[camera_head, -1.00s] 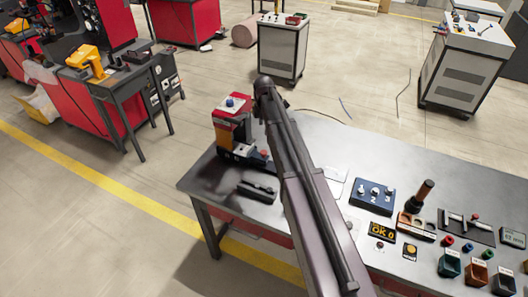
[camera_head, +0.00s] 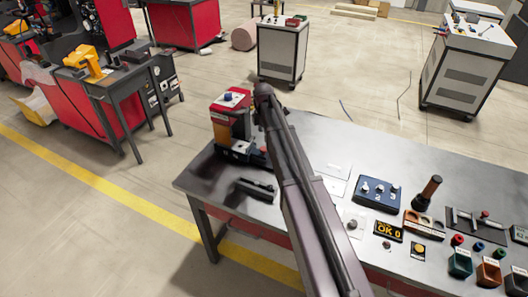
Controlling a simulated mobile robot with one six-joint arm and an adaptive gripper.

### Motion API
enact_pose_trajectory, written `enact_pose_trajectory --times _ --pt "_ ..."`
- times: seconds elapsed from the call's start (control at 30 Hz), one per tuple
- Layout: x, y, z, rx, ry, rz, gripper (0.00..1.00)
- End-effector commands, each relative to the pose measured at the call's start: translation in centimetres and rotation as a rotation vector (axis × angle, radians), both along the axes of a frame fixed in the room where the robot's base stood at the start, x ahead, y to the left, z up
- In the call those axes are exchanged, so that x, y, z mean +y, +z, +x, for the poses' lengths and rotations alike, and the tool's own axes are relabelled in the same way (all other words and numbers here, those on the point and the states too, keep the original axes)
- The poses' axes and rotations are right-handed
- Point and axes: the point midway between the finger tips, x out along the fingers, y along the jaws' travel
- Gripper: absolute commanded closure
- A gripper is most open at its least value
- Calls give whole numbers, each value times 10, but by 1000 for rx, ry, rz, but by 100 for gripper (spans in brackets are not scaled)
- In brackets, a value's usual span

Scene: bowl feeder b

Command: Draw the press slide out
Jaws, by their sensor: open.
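The press (camera_head: 229,120) stands at the left back corner of the grey table (camera_head: 310,150). It has a red and orange body and a blue knob on top. Its dark base (camera_head: 238,152) extends toward the right, where a small red spot shows; my arm hides part of this side. I cannot tell which part is the slide or how far out it is. My arm crosses the table from the bottom edge and ends in view just right of the press top. My gripper cannot be made out.
A dark block (camera_head: 256,189) lies in front of the press. A grey cabinet (camera_head: 282,55) stands behind the table.

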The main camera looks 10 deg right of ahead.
Motion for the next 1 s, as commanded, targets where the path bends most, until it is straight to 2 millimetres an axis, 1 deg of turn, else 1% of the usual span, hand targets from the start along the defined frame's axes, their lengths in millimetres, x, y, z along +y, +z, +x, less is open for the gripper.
enact_pose_trajectory --times 0.03,0.6,0.8,1.0 --pt "0 -8 0 0 0 0 18" --pt "1 -52 0 0 1 0 18" --pt "1 -65 0 0 1 0 18" --pt "1 -72 0 0 1 0 18"
